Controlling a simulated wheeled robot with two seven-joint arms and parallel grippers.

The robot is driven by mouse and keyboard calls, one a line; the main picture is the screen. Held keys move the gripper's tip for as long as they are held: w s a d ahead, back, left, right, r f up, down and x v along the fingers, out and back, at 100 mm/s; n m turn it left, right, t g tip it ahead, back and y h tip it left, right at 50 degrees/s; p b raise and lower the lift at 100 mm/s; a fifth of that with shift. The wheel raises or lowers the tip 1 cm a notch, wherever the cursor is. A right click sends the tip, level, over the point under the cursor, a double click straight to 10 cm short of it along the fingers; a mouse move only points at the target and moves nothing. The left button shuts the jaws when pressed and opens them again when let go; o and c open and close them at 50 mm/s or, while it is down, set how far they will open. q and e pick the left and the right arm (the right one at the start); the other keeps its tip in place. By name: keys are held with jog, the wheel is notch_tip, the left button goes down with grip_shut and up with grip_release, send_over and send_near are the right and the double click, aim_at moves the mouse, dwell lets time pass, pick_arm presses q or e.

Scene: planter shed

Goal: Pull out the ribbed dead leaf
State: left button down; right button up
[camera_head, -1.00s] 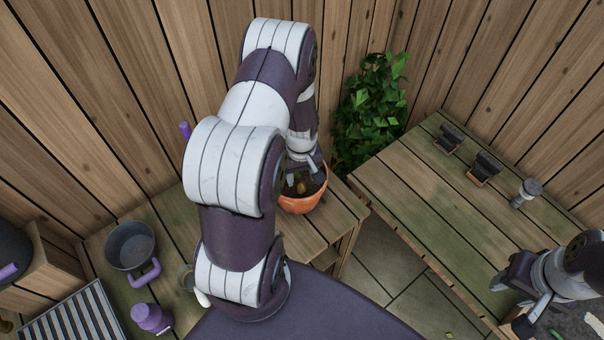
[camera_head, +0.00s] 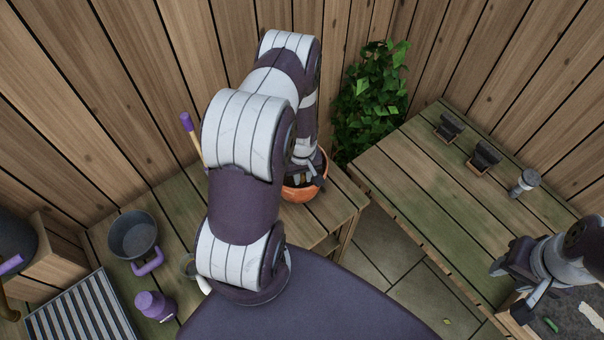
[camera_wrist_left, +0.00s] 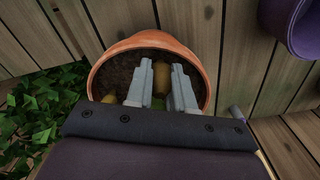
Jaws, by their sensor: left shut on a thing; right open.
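A terracotta pot (camera_head: 303,195) with dark soil stands at the right end of the left bench, partly hidden by my left arm. It fills much of the left wrist view (camera_wrist_left: 200,62). My left gripper (camera_wrist_left: 161,88) reaches down into the pot, its fingers close around a brown-yellow leaf (camera_wrist_left: 161,72) that shows between and beyond them. Ribs on the leaf are too small to make out. A second yellowish piece (camera_wrist_left: 108,99) shows at the soil's left side, with a bit of green below the fingers. My right gripper (camera_head: 511,292) is open over the right bench.
A grey pot (camera_head: 133,236) with a purple handle, a purple bottle (camera_head: 152,306) and a slatted tray (camera_head: 85,312) are on the left. An ivy plant (camera_head: 370,105) stands behind the gap between benches. The right bench (camera_head: 425,205) is mostly bare, with several small tools at its back.

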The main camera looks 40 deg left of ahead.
pick_arm(q)
jog(key=shift+r+p, duration=0.35)
jog(key=shift+r, duration=0.05)
jog(key=shift+r, duration=0.25)
jog(key=shift+r+p, duration=1.65)
jog(key=shift+r, duration=0.25)
